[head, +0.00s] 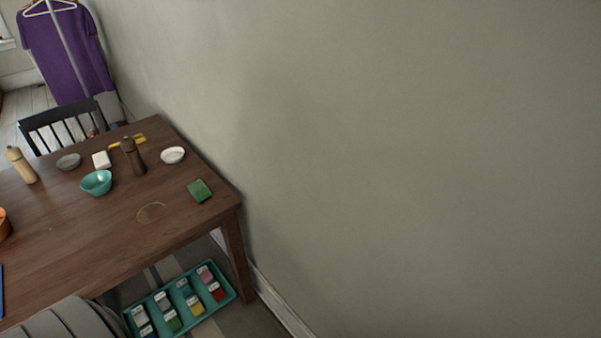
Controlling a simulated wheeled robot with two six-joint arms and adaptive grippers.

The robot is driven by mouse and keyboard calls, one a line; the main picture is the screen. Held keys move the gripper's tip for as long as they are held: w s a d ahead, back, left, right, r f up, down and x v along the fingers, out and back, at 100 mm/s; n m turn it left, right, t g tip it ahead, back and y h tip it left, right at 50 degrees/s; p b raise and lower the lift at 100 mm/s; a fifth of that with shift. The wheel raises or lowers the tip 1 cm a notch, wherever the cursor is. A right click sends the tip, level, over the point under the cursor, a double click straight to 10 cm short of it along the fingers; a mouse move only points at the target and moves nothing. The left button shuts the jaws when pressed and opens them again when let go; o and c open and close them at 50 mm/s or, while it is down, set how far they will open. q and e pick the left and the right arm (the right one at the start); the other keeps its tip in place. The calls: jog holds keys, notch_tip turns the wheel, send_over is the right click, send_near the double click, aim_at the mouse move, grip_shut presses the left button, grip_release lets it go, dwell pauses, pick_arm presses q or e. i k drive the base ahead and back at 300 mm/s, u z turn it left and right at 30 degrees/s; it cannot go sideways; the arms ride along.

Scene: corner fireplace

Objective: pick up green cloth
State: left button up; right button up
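A small folded green cloth (199,191) lies flat on the wooden table (85,240), near its right corner. Nothing touches it. Neither of my grippers shows in the head view.
On the table stand a teal bowl (96,183), a white bowl (172,155), a grey bowl (68,162), a dark mill (133,157) and a light mill (21,166). A teal tray (128,319) of coloured items lies on the floor. A bare wall (400,150) borders the table's right side.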

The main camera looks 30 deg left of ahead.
aim_at(200, 193)
jog(key=z, duration=1.65)
jog(key=k, duration=2)
jog(key=u, duration=1.05)
